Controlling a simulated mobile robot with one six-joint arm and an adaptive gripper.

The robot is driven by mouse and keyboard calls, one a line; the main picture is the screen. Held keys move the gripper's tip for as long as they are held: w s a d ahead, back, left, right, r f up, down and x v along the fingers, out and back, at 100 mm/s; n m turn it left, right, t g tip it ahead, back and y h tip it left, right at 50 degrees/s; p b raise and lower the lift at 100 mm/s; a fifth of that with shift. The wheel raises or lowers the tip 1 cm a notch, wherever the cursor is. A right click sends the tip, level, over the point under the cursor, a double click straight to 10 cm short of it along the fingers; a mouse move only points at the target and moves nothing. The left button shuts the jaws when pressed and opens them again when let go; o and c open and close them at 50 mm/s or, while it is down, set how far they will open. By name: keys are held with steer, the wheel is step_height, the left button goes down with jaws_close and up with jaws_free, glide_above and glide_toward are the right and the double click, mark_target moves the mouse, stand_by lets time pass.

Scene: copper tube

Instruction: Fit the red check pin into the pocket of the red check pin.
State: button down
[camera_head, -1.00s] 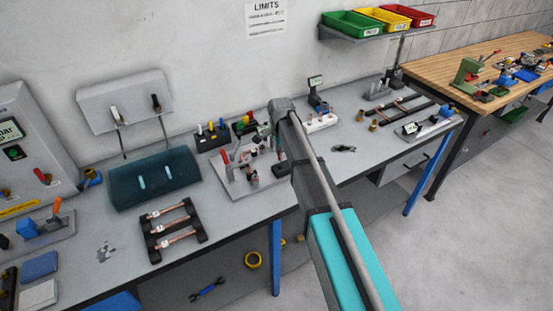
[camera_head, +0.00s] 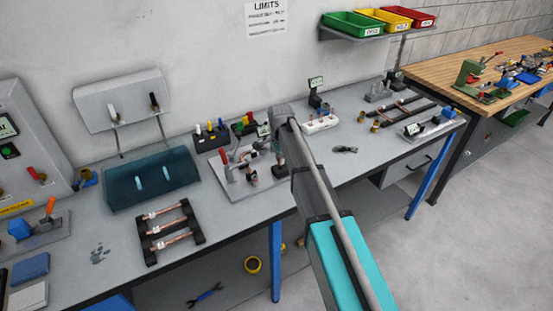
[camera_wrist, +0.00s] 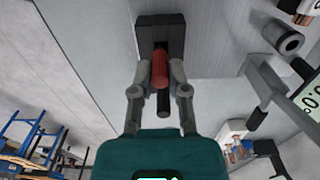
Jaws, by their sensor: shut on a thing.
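In the wrist view, my gripper (camera_wrist: 160,88) is shut on the red check pin (camera_wrist: 160,70), with a finger on each side of it. A dark shaft (camera_wrist: 163,103) shows below the red part, towards the palm. The far end of the red part overlaps a dark block (camera_wrist: 147,38) with a slot-like recess. I cannot tell whether the pin is in the recess or in front of it. In the head view, my arm and wrist cover the fingers and the pin, near the tube fixture (camera_head: 240,180). I cannot make out the pocket there.
A rack with coloured pins (camera_head: 211,138) stands behind the fixture. A black rack of copper tubes (camera_head: 171,232) and a teal tray (camera_head: 150,182) are on the left. A white block with small parts (camera_head: 320,124) is to the right. Bare bench shows around the black pliers-like tool (camera_head: 345,150).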

steer(key=c, duration=0.6)
jaws_free()
steer(key=shift+c, duration=0.2)
step_height(320, 180, up, 12)
steer(key=p, duration=1.2)
steer(key=shift+r, duration=0.1)
stand_by(0.3)
